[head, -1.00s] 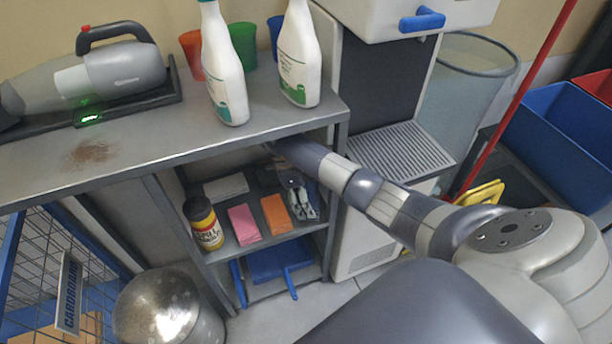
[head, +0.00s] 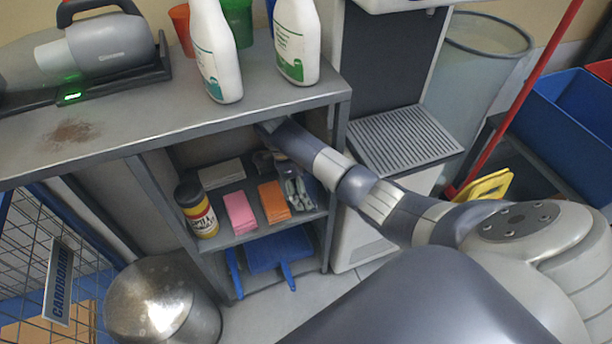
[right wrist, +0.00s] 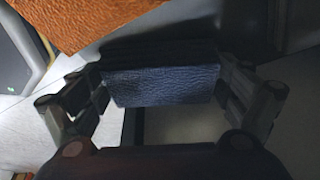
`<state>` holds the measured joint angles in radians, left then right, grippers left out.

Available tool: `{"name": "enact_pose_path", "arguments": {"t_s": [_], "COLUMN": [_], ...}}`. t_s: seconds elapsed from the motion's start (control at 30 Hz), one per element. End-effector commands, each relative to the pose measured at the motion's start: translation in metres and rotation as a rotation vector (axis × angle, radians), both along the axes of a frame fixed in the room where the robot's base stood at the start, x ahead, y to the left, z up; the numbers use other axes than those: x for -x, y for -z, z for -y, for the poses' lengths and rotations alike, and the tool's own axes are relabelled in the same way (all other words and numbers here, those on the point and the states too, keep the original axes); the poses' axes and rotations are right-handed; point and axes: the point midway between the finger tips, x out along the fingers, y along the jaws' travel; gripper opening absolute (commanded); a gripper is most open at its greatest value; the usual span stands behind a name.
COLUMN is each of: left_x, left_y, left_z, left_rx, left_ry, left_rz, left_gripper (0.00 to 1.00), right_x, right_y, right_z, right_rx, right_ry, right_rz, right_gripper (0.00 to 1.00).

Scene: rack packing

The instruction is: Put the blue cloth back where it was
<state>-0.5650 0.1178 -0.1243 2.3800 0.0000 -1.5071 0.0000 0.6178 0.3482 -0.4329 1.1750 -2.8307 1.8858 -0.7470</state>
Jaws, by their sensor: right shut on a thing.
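My right gripper (right wrist: 165,88) is shut on the blue cloth (right wrist: 165,86), a dark blue folded block in the right wrist view, held between both fingers. In the head view my right arm reaches from the right into the upper bay of the grey shelf (head: 290,110), under its top. The gripper and blue cloth are mostly hidden there. A pink cloth (head: 240,212) and an orange cloth (head: 273,202) lie side by side on the middle shelf. The orange cloth fills the upper left of the right wrist view (right wrist: 80,20). My left gripper is not in view.
A yellow-and-black canister (head: 197,210), a pale block (head: 222,173) and grey gloves (head: 297,188) stand or lie around the cloths. A blue dustpan (head: 265,250) is below. White bottles (head: 215,55) stand on top. A dispenser (head: 395,130) is close on the right.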

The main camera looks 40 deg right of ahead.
Motion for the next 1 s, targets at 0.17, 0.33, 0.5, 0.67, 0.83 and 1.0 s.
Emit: {"name": "enact_pose_path", "arguments": {"t_s": [0.17,0.33,0.5,0.67,0.83,1.0], "left_x": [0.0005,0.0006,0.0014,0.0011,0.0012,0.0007], "left_y": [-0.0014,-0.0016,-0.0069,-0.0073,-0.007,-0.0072], "left_z": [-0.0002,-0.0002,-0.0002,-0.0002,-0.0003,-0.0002], "left_rx": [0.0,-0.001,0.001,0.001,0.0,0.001], "left_ry": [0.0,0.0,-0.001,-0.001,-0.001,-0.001], "left_rz": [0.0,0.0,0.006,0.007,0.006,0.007], "left_gripper": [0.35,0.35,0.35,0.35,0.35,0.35], "right_x": [-0.0001,-0.0002,-0.0003,-0.0003,-0.0002,-0.0002], "right_y": [-0.0003,0.0007,0.0028,0.0026,0.0026,-0.0005], "right_z": [-0.0003,-0.0002,-0.0004,-0.0004,-0.0004,-0.0006], "right_rx": [0.0,0.0,-0.001,-0.001,-0.001,-0.001], "right_ry": [0.0,0.0,-0.001,-0.001,-0.001,0.0], "right_rz": [0.0,0.0,0.0,0.0,0.0,0.001], "right_gripper": [0.68,0.68,1.0,1.0,1.0,1.0]}}
